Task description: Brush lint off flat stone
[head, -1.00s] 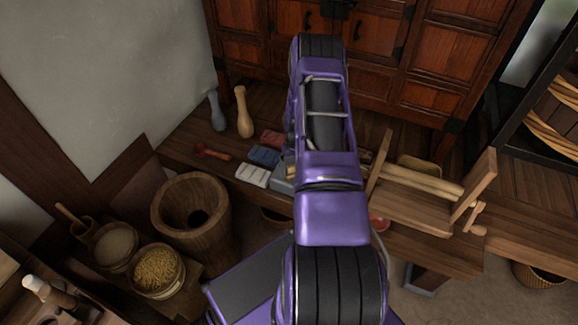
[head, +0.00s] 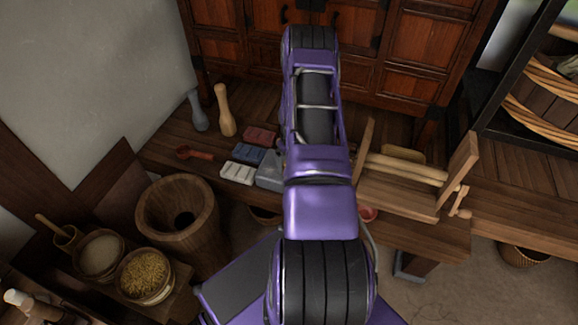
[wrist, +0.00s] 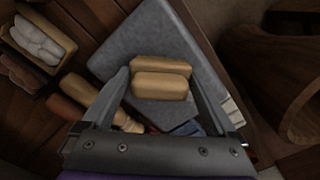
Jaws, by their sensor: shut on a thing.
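The flat stone (wrist: 150,35) is a smooth grey slab that fills the middle of the wrist view at a slant. In the head view, only a left part of the grey stone (head: 270,173) shows beside my arm. My gripper (wrist: 159,76) is shut on a tan two-ridged block (wrist: 160,82), which looks like a brush. The block is over the slab; I cannot tell whether it touches. My arm hides the gripper and the block in the head view. I cannot make out any lint on the visible stone.
A red ladle (head: 195,154) and two pestles stand or lie farther left. A wooden roller frame (head: 405,185) stands right. A large wooden mortar (head: 178,215) is in front.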

